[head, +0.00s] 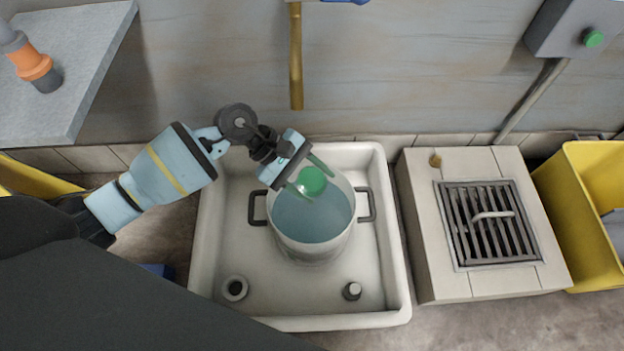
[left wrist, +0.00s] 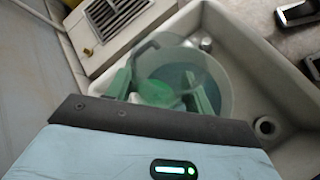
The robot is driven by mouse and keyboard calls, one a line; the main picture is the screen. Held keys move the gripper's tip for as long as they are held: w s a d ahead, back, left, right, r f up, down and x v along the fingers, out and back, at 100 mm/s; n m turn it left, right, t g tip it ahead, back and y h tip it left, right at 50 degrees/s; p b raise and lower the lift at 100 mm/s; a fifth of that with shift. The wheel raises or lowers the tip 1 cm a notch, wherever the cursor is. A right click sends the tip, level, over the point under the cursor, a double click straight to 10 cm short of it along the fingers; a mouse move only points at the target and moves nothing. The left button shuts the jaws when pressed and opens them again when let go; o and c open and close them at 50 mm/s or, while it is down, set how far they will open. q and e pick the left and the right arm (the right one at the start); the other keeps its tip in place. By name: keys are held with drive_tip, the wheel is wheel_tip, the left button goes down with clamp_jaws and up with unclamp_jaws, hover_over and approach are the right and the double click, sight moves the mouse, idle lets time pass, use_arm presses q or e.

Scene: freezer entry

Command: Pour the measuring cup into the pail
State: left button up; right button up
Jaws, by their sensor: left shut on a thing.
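The pail (head: 312,252) is a pale metal pot with two dark side handles. It stands in a white basin (head: 232,300) and has bluish liquid (head: 312,222) inside. My left gripper (head: 308,181) has green fingers and is shut on the measuring cup (head: 312,180), a small see-through cup with green in it. It is over the back part of the pail's opening. In the left wrist view the cup (left wrist: 156,92) sits between the fingers, with the pail (left wrist: 228,82) behind it. The cup's outline is faint, so I cannot tell its tilt. My right gripper is not in view.
A tiled block with a metal grate (head: 490,222) stands right of the basin. A yellow bin (head: 590,190) is at the far right. A brass pipe (head: 296,60) hangs on the wall behind. A grey shelf (head: 85,50) is at upper left. The basin front holds a drain (head: 235,289) and a small knob (head: 352,291).

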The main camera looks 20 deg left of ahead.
use_arm(q)
drive_tip(key=m+t+y+p, duration=0.1)
drive_tip(key=t, duration=0.1)
drive_tip(key=shift+f+m+t+p, duration=0.1)
drive_tip(key=shift+m+t+p, duration=0.2)
drive_tip(key=shift+p, duration=0.05)
drive_tip(key=shift+w+f+m+t+y, duration=0.2)
drive_tip(key=shift+m+t+y, duration=0.3)
drive_tip(key=shift+t, duration=0.2)
drive_tip(key=shift+a+f+t, duration=0.1)
drive_tip(key=shift+f+t, duration=0.05)
drive_tip(key=shift+t, duration=0.35)
drive_tip(key=m+t, duration=0.1)
drive_tip(key=f+m+t+y, duration=0.1)
drive_tip(key=t, duration=0.1)
drive_tip(key=shift+s+d+f, duration=0.2)
drive_tip(key=shift+s, duration=0.15)
drive_tip(key=shift+s+d+r+m+t+y+p, duration=0.15)
drive_tip(key=shift+s+r+m+t+y+p, duration=0.15)
drive_tip(key=shift+r+m+t+p, duration=0.35)
drive_tip(key=shift+s+m+t+p, duration=0.1)
drive_tip(key=shift+m+t+p, duration=0.25)
drive_tip(key=shift+t, duration=0.5)
